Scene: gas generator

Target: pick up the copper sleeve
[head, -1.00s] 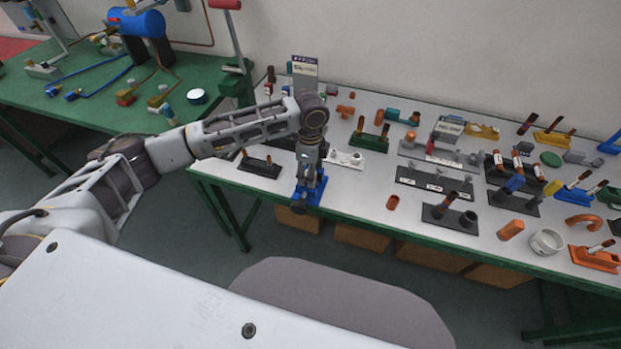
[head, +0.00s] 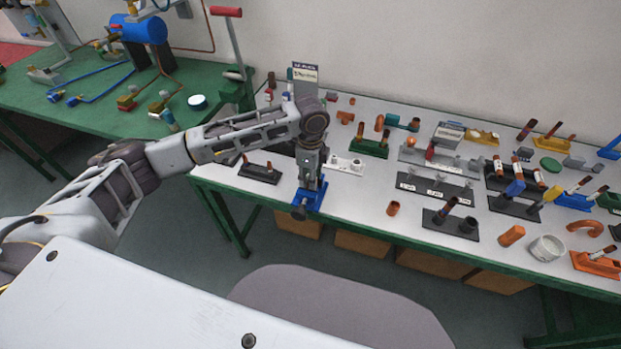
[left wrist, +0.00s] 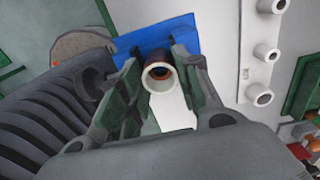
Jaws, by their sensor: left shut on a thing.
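My left gripper (left wrist: 155,90) is shut on a short round tube, apparently the copper sleeve (left wrist: 160,80). In the left wrist view the tube has a pale rim and a dark reddish-brown inside, and sits between the two green-grey fingers. A blue base (left wrist: 158,37) lies just beyond it. In the head view the left gripper (head: 309,182) points down over that blue base (head: 312,199) at the table's front edge; the arm hides the tube there. I cannot tell whether tube and base touch. My right gripper is not in view.
The white table (head: 350,205) carries several stands with tubes to the right. A black stand (head: 260,172) is close on the left. A green bench (head: 130,125) stands further left.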

